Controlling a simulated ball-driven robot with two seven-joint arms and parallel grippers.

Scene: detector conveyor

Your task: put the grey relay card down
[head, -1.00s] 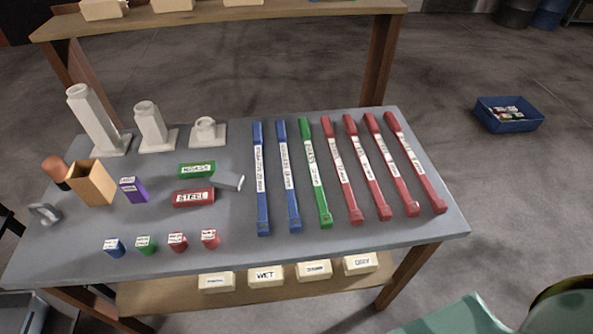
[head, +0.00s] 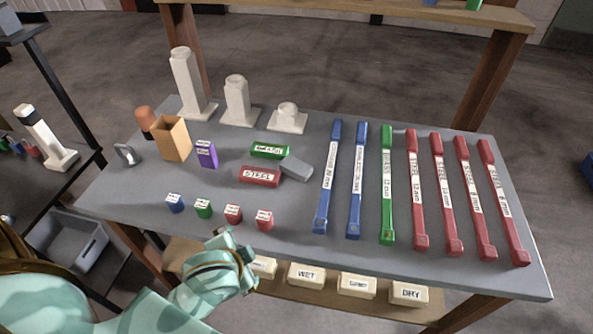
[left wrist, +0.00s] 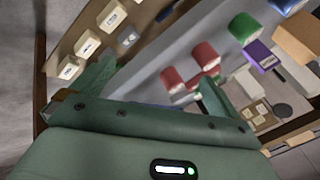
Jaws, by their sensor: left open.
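A plain grey flat piece (head: 296,168), which looks like the grey relay card, lies on the grey tabletop (head: 290,215). It sits at the right ends of the green BRASS block (head: 268,151) and the red STEEL block (head: 258,177); I cannot tell if it touches them. My left gripper (head: 240,264) is at the table's front edge, below the small red blocks and apart from the grey piece. In the left wrist view its jaws (left wrist: 155,88) are open with nothing held between them. My right gripper is not in view.
Several long blue, green and red bars (head: 387,190) fill the table's right side. Small labelled blocks (head: 233,214) line the front left. White stands (head: 237,105), an orange-brown box (head: 172,140) and a purple block (head: 206,153) stand behind. Pale labelled boxes (head: 357,285) sit on the lower shelf.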

